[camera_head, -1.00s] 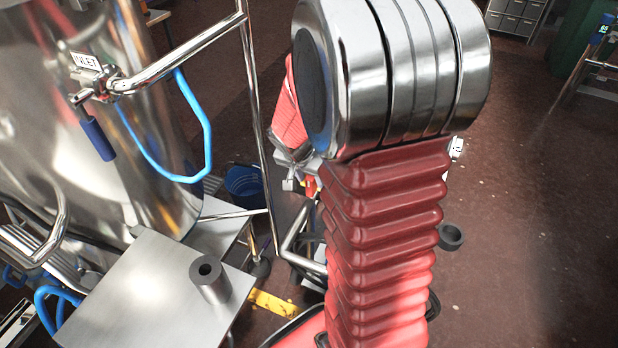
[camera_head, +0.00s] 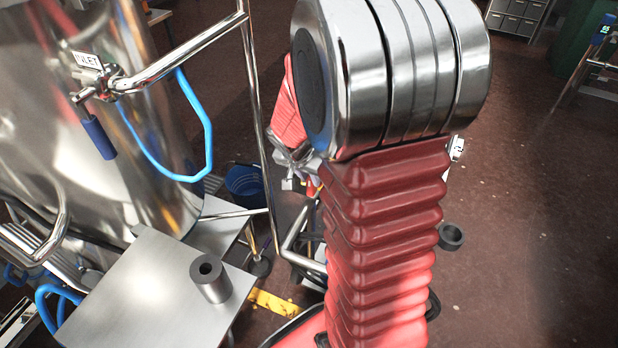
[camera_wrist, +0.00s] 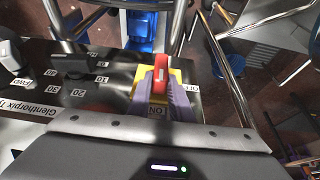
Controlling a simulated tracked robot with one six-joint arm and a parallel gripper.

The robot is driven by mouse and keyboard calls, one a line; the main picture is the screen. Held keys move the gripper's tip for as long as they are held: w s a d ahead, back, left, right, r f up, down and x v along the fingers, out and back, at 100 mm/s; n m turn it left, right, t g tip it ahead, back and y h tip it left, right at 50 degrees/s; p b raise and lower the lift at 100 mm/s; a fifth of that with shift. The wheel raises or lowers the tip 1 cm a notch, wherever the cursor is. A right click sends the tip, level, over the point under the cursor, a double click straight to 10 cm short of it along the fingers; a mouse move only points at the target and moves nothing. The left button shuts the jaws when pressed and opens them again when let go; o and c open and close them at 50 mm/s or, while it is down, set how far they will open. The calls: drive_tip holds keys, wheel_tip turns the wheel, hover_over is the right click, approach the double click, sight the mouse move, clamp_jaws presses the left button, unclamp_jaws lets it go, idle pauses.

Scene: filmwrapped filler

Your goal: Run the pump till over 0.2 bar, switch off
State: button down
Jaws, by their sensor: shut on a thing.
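In the wrist view, a dark control panel (camera_wrist: 105,99) lies ahead of my gripper. On it is a red switch handle (camera_wrist: 161,66) over a yellow plate (camera_wrist: 175,75). A label ON shows by the near end of the plate and a label OFF to its right. My gripper (camera_wrist: 165,93) has purple fingers shut on the red handle, whose far end sticks out beyond them. The fingers hide the handle's near part. In the head view, my gripper is small and mostly hidden behind my red arm. No pressure reading can be made out.
Left of the switch is a black knob (camera_wrist: 76,64) with numbers around it. In the head view, a steel tank (camera_head: 95,160) with an INLET valve and blue hose stands left. A steel table (camera_head: 140,290) holds a grey hollow cylinder (camera_head: 210,283). A steel pipe stands beside my gripper.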

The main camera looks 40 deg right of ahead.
drive_tip(key=shift+d, duration=0.1)
drive_tip(key=g, duration=0.1)
drive_tip(key=w+g+h, duration=0.1)
drive_tip(key=g+h, duration=0.1)
drive_tip(key=shift+w+a+f+n+g, duration=0.25)
drive_tip(key=shift+w+a+n+g, duration=0.1)
drive_tip(key=shift+a+n+g, duration=0.05)
drive_tip(key=shift+w+a+f+n+g+h, duration=0.35)
drive_tip(key=shift+f+n+g+h, duration=0.35)
drive_tip(key=shift+g+h, duration=0.8)
drive_tip(key=shift+w+a+f+n+g+h, duration=0.1)
drive_tip(key=shift+w+f+n+g+h, duration=0.55)
drive_tip(key=shift+g+h, duration=0.85)
drive_tip(key=shift+w+a+f+n+g+h, duration=0.2)
drive_tip(key=shift+f+n+g+h, duration=0.25)
drive_tip(key=shift+f+g+h, duration=0.95)
drive_tip(key=shift+s+r+g, duration=0.1)
drive_tip(key=shift+r+g, duration=0.3)
drive_tip(key=shift+r, duration=0.05)
drive_tip(key=c, duration=1.6)
unclamp_jaws()
drive_tip(key=shift+r, duration=0.1)
drive_tip(key=shift+a, duration=0.1)
drive_tip(key=shift+r, duration=0.15)
